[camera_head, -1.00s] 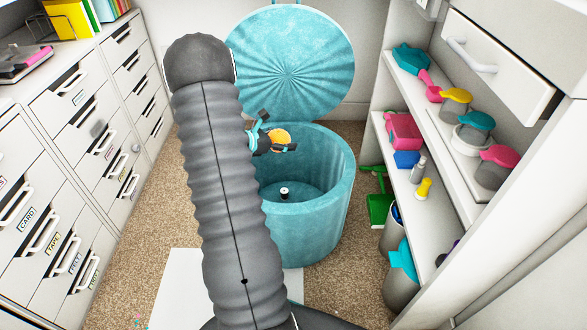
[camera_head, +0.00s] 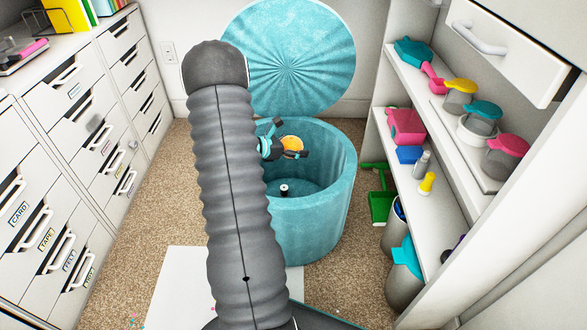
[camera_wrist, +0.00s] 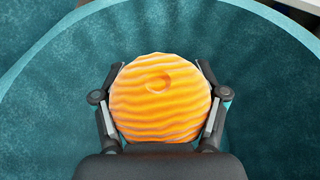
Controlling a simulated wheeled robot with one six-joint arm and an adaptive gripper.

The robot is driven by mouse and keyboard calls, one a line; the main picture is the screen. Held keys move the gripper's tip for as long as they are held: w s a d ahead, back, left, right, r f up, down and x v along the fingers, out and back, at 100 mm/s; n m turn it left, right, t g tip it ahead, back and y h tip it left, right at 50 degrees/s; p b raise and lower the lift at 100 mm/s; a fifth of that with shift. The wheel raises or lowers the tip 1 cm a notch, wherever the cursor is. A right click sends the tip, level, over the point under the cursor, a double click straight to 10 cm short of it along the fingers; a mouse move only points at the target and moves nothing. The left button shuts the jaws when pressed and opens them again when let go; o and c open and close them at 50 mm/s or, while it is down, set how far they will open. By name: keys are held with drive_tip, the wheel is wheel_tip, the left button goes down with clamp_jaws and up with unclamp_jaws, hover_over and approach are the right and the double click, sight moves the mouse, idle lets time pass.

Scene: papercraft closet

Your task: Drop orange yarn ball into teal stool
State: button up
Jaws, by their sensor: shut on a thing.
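The orange yarn ball (camera_wrist: 160,100) is held between both fingers of my gripper (camera_wrist: 159,108) in the wrist view. In the head view the yarn ball (camera_head: 292,144) shows small, partly covered by my gripper (camera_head: 286,148). The teal stool (camera_head: 325,215) is a round, hollow tub standing open, with its lid (camera_head: 290,60) raised behind it. My gripper and the ball are over the stool's opening. The wrist view shows the stool's teal inside (camera_wrist: 50,120) around and below the ball. My arm hides the left part of the stool in the head view.
A small black-and-white item (camera_head: 284,189) lies on the stool's floor. Shelves (camera_head: 440,200) with scoops and jars stand on the right. A drawer cabinet (camera_head: 60,170) stands on the left. A green dustpan (camera_head: 381,205) is between stool and shelves. Carpet (camera_head: 150,220) is clear at left.

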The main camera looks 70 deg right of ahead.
drive_tip(key=shift+f, duration=0.1)
drive_tip(key=o, duration=1.2)
drive_tip(key=v, duration=1.2)
drive_tip(key=shift+w, duration=0.1)
